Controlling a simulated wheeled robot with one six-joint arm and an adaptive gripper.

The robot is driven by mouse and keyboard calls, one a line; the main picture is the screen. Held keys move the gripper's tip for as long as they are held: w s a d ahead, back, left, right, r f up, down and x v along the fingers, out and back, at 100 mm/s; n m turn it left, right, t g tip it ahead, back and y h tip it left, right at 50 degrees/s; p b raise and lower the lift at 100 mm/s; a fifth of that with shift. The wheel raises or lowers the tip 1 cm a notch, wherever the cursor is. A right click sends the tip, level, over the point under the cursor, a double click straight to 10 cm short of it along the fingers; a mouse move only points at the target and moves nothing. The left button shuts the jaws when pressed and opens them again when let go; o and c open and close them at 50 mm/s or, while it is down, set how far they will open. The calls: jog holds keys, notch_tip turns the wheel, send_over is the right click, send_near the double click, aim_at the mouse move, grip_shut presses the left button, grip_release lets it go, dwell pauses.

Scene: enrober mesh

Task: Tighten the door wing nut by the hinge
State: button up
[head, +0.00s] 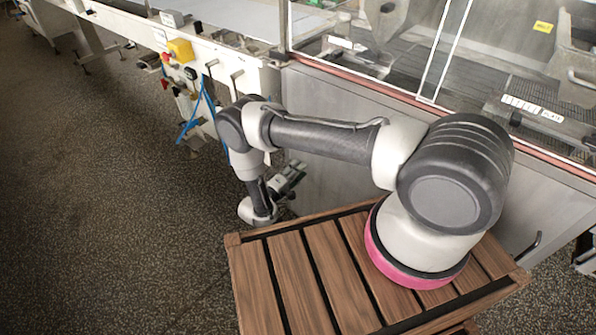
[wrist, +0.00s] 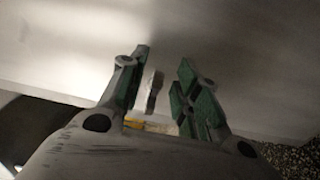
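My gripper (wrist: 163,70) is open in the wrist view, with a gap between its green-padded fingers. A small, narrow pale grey piece (wrist: 152,92) shows in that gap, nearer the left finger; I cannot tell whether it is the wing nut or whether a finger touches it. In the head view my gripper (head: 291,178) is low beside the machine's grey side panel (head: 325,190), partly hidden by my arm. I cannot make out the door wing nut or the hinge in the head view.
A clear-windowed enclosure (head: 400,50) stands above the grey panel. Blue hoses (head: 190,125) and a yellow box (head: 181,50) are on the machine's left part. A small yellow patch (wrist: 133,124) shows low between the fingers. The speckled floor (head: 110,200) at left is clear.

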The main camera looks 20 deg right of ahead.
jog(key=v, duration=1.1)
jog(key=shift+s+a, duration=0.25)
jog(key=shift+a, duration=0.05)
